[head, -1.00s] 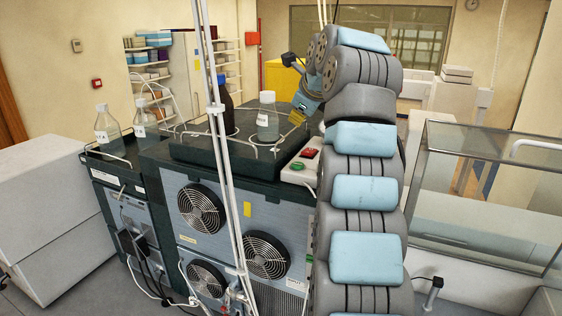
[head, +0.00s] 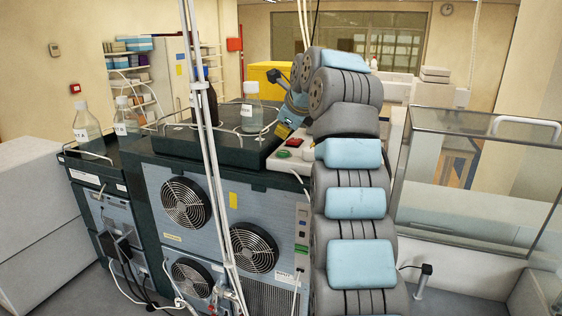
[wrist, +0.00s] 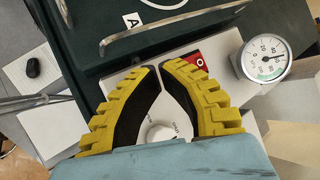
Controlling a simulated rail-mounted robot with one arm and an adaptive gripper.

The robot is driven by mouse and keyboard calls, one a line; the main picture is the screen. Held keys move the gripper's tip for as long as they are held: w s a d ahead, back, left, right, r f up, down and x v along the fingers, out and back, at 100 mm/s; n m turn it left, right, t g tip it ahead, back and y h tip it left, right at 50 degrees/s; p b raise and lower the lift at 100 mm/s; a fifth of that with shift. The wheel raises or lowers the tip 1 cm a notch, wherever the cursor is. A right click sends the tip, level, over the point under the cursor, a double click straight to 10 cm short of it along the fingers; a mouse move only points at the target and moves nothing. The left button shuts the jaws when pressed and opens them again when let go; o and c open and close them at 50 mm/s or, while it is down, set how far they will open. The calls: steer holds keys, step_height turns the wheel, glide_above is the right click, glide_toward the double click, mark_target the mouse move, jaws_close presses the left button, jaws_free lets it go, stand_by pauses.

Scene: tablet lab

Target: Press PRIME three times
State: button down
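The white control box (head: 292,160) sits at the right end of the bench top, with a red switch (head: 295,142) and a green button (head: 283,154). The red switch also shows in the wrist view (wrist: 197,58), beside the right finger. A white round knob (wrist: 158,134) shows between my fingers there, with small print around it. No label reading PRIME is legible. My gripper (wrist: 159,67) has yellow ridged fingers with black pads, bowed apart lower down and nearly meeting at the tips. It holds nothing visible. In the head view my gripper (head: 283,130) is close above the box; contact cannot be told.
A round dial gauge (wrist: 265,56) is right of the fingers. A dark platform (head: 228,148) with a metal rail carries a clear bottle (head: 251,115) and a dark bottle (head: 205,103). White upright tubes (head: 208,150) stand in front. A glass enclosure (head: 480,165) is right.

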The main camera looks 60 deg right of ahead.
mark_target(284, 151)
steer(key=shift+a+f+b, duration=0.1)
steer(key=shift+f+b, duration=0.5)
steer(key=shift+f, duration=0.45)
steer(key=shift+w+f, duration=0.1)
stand_by(0.7)
steer(key=shift+f+b, duration=0.35)
steer(key=shift+b, duration=0.2)
steer(key=shift+f+b, duration=0.45)
stand_by(0.9)
steer(key=shift+r, duration=0.1)
steer(key=shift+r+p, duration=0.65)
steer(key=shift+r, duration=0.15)
step_height(284, 151, up, 5)
steer(key=p, duration=0.5)
stand_by(0.9)
